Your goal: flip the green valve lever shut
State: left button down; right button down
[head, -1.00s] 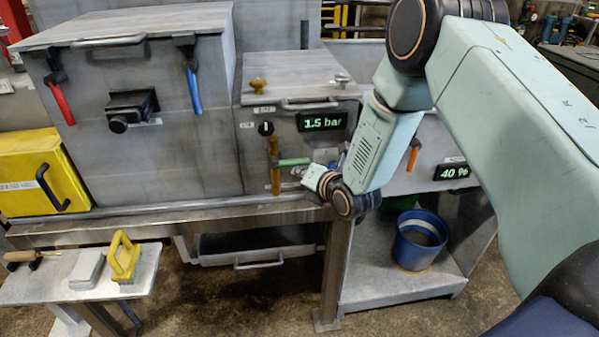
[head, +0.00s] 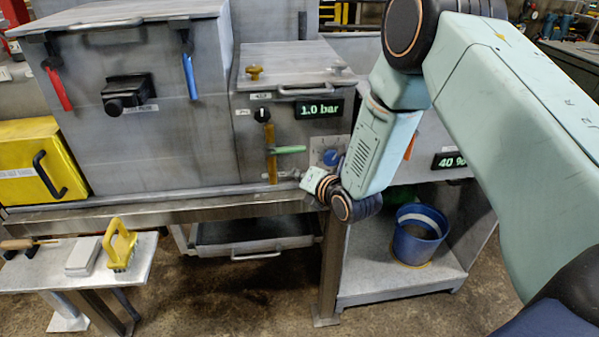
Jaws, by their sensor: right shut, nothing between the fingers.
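The green valve lever (head: 290,150) sticks out level to the right from an upright brass-coloured pipe (head: 271,155) on the front of the middle grey cabinet. My right gripper (head: 306,179) is just below and to the right of the lever's free end, apart from it in the picture. Its fingers are small and mostly hidden by the wrist; it is shut and holds nothing. My left gripper is not in view.
A display (head: 320,109) above the lever reads 1.0 bar. A blue knob (head: 331,157) sits right of the lever, close to my right forearm. The bench edge (head: 200,212) runs below. A blue bucket (head: 418,240) stands on the low shelf at right.

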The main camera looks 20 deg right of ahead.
jog(key=s+a+r, duration=0.2)
jog(key=s+r, duration=0.1)
jog(key=s, duration=0.3)
jog(key=shift+r+p, duration=0.3)
jog(key=shift+p, duration=0.1)
jog(key=shift+d, duration=0.1)
jog(key=s+f+m+g+b, duration=0.1)
jog(key=s+f+m+g, duration=0.3)
jog(key=s+f+m, duration=0.4)
jog(key=s+f+m+g+b, duration=0.2)
jog(key=s+f+m+g, duration=0.3)
jog(key=s, duration=1.1)
jog(key=s+a+f+m+g+h+b, duration=0.1)
jog(key=s+f+m+g, duration=0.3)
jog(key=s+f+m, duration=0.7)
jog(key=s+m, duration=0.2)
jog(key=m, duration=0.2)
jog(key=shift+f+g+b, duration=0.2)
jog(key=shift+g+b, duration=0.1)
jog(key=shift+b, duration=0.05)
